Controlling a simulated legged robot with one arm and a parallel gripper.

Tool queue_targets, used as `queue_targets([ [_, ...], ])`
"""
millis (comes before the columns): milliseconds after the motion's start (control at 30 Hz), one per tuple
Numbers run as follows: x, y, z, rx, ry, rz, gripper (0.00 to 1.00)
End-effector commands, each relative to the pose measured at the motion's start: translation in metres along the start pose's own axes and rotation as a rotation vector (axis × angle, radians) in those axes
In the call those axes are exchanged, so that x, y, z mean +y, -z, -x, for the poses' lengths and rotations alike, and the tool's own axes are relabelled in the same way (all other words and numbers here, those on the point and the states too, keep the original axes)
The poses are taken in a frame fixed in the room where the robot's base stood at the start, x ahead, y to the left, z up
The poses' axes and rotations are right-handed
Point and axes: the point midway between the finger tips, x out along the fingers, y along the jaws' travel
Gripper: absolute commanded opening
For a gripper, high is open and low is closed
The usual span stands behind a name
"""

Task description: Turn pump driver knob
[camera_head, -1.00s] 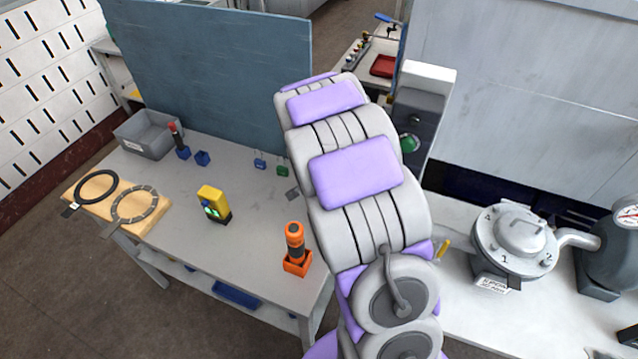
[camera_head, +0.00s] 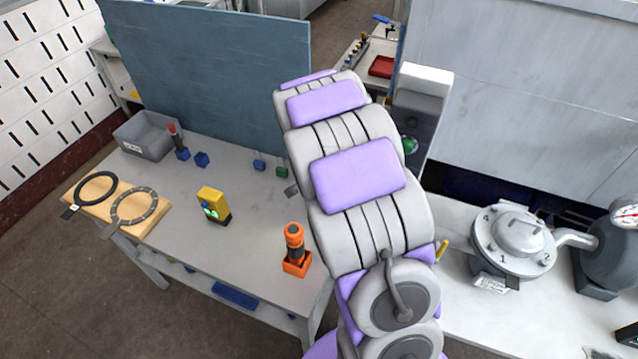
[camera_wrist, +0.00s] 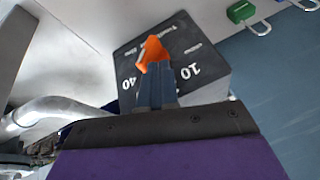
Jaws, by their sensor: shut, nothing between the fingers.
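In the wrist view an orange pointer knob (camera_wrist: 153,46) sits on the dark face of a box (camera_wrist: 186,68) with white markings, among them 10 and 40. My gripper (camera_wrist: 156,68) is shut and empty, its two dark fingers together at the knob. The fingertips overlap the lower part of the knob in the picture. I cannot tell whether they touch it. In the head view my own arm hides the gripper and the orange knob.
In the wrist view a green padlock (camera_wrist: 240,12) lies near the box. In the head view a grey post box with a green button (camera_head: 409,146) stands right beside my arm. A yellow device (camera_head: 212,204) and an orange tool (camera_head: 295,242) stand on the left table. A round pump housing (camera_head: 514,240) is at right.

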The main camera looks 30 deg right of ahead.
Motion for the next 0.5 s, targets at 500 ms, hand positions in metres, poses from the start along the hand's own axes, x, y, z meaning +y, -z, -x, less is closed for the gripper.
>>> queue_targets([
  [500, -0.002, 0.001, 0.060, 0.002, 0.003, 0.000, 0.00],
])
